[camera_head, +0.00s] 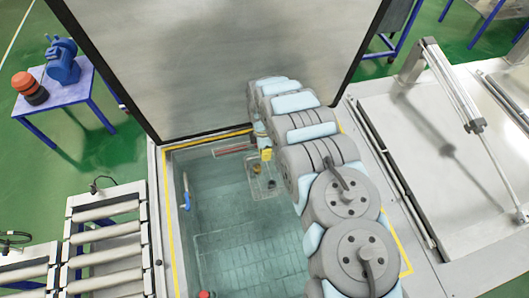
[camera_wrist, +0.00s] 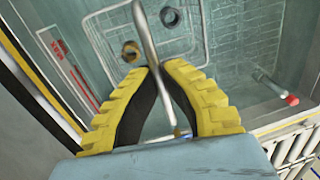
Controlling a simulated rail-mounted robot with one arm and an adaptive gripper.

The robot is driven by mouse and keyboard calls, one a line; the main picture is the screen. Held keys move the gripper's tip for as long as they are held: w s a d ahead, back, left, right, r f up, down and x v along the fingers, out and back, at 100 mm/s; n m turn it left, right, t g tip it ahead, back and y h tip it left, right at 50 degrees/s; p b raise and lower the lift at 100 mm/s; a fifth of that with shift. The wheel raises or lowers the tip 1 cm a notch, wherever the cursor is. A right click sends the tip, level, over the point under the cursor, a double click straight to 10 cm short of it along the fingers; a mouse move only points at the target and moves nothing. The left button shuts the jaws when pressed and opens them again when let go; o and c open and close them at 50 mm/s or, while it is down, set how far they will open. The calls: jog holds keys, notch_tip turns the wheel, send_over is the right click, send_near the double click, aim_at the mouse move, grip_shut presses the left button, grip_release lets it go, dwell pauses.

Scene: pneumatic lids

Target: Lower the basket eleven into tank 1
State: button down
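Tank 1, taken to be the open tank (camera_head: 168,215) with a yellow-edged rim, shows greenish-grey inside in the head view. A small clear basket (camera_head: 252,187) hangs within its opening, near the back. In the wrist view the basket (camera_wrist: 107,30) holds a brass-coloured ring (camera_wrist: 130,52) and a dark ring (camera_wrist: 170,17). My gripper (camera_head: 266,154) is above the basket. Its yellow fingers (camera_wrist: 160,70) are closed around the basket's thin metal handle (camera_wrist: 150,35). No number shows on the basket. I cannot tell whether its underside touches anything.
A raised grey lid (camera_head: 220,60) stands behind the tank. A blue handle (camera_head: 186,200) is at the tank's left side. A roller conveyor (camera_head: 105,240) lies left, and a closed lid with a cylinder (camera_head: 455,90) lies right.

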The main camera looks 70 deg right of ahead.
aim_at(265, 179)
jog(key=shift+f+b, duration=5.3)
jog(key=shift+f, duration=2.45)
notch_tip(265, 179, down, 17)
jog(key=b, duration=1.5)
jog(key=shift+f, duration=0.2)
jog(key=shift+f+b, duration=0.75)
jog(key=shift+f, duration=0.05)
jog(key=c, duration=1.2)
grip_release()
jog(key=shift+o, duration=0.2)
jog(key=shift+r, duration=0.15)
